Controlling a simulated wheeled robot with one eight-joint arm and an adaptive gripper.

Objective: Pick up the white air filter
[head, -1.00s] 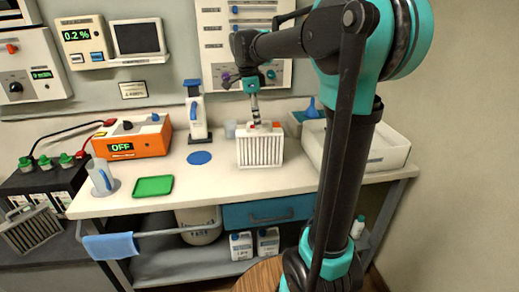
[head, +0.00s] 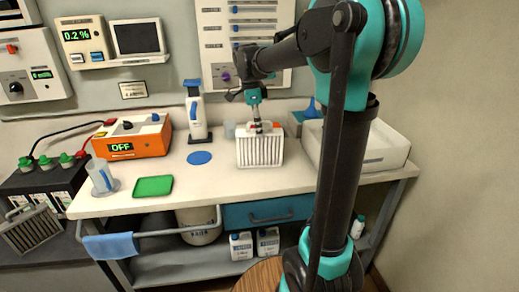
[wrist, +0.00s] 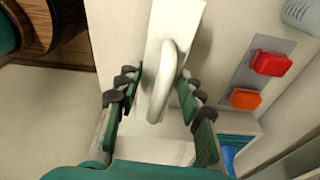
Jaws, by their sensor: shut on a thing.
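The white air filter (head: 260,151) stands upright on the white bench, a ribbed block with a pale handle on top. The handle (wrist: 166,80) shows in the wrist view as a rounded white loop. My gripper (head: 258,128) is right above the filter, pointing down. The far side of the filter is hidden in the head view.
A white tray (head: 392,153) stands close on the right. A blue disc (head: 199,158), a green tray (head: 153,186) and an orange charger (head: 140,142) are on the left. A red button (wrist: 271,63) and an orange button (wrist: 246,99) show beside the filter. The bench front is clear.

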